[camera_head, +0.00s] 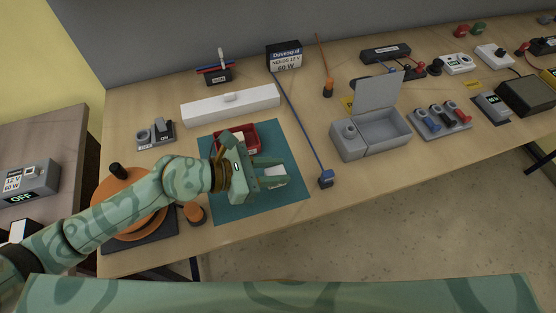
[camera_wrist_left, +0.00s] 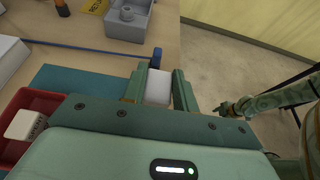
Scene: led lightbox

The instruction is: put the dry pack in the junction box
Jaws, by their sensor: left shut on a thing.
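My left gripper (camera_head: 272,177) is over the teal mat, shut on a small white pack, which I take to be the dry pack (camera_wrist_left: 158,87). In the left wrist view the pack sits between the two green fingers (camera_wrist_left: 159,88); no label shows on its visible face. The junction box (camera_head: 372,136) is a grey box with its lid raised, right of the gripper and apart from it. Part of it also shows at the top of the left wrist view (camera_wrist_left: 128,22). My right gripper (camera_wrist_left: 226,109) shows small at the right of that view; its jaws are unclear.
A red tray (camera_head: 250,139) on the teal mat (camera_head: 220,205) holds another white item (camera_wrist_left: 25,124). A blue rod (camera_head: 300,124) with a blue end block (camera_head: 326,179) lies between mat and box. A grey switch block (camera_head: 441,117) stands right of the box.

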